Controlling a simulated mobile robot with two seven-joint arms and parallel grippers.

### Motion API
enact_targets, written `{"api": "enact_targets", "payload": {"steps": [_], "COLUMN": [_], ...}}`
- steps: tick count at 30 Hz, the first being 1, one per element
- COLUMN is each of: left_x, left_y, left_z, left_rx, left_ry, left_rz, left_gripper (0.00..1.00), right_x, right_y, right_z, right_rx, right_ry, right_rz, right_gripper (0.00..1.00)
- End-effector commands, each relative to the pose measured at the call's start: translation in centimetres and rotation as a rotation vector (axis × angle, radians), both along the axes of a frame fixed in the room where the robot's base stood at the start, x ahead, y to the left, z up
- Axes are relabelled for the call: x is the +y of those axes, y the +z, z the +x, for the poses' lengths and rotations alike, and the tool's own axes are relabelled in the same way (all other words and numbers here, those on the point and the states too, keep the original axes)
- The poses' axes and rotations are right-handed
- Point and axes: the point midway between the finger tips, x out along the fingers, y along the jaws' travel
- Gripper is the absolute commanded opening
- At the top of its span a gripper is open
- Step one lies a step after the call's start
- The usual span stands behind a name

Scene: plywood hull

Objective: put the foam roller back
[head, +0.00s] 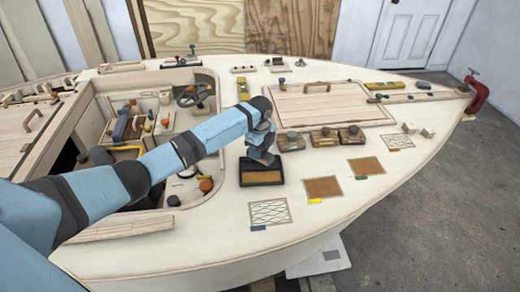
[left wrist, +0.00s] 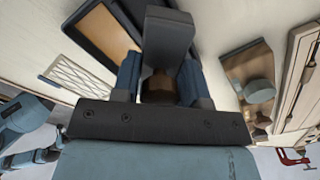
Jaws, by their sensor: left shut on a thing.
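My left gripper (head: 262,143) reaches over the deck from the left, its fingers pointing down. It is shut on a dark grey piece with a brown grip, which seems to be the foam roller (left wrist: 168,36); the fingers cover part of it. In the head view the piece (head: 264,158) shows just under the gripper, at the back edge of a black tray (head: 249,185) with an orange-brown floor. The tray also shows in the left wrist view (left wrist: 88,28). I cannot tell whether the piece touches the tray. My right gripper is not in view.
Several wooden blocks with grey knobs (head: 324,137) stand right of the tray. A hatched patch (head: 268,212) and brown patches (head: 323,188) lie in front. A hatch panel (head: 325,104) is behind. The open cockpit (head: 140,105) lies left. A red clamp (head: 475,95) grips the bow.

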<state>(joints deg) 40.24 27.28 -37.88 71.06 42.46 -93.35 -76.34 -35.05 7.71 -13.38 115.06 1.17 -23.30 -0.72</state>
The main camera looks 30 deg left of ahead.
Motion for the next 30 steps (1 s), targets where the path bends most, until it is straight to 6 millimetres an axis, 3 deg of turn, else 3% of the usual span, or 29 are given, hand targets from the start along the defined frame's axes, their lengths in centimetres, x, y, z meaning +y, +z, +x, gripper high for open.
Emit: {"api": "enact_targets", "payload": {"steps": [15,16,19,30], "left_x": [-0.04,-0.03,-0.03,0.0], "left_y": [-0.77,-0.8,-0.8,-0.15], "left_z": [0.02,0.02,0.02,0.07], "left_rx": [-0.001,-0.001,-0.001,-0.003], "left_ry": [0.0,0.0,0.0,0.0], "left_rz": [0.0,0.0,0.0,0.0], "left_gripper": [0.14,0.45,0.65,0.65], "right_x": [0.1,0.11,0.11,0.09], "right_y": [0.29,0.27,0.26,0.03], "right_z": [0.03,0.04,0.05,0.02], "right_rx": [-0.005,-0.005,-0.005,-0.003], "right_ry": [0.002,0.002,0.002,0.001], "right_rz": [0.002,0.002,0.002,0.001], "right_gripper": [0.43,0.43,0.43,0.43]}}
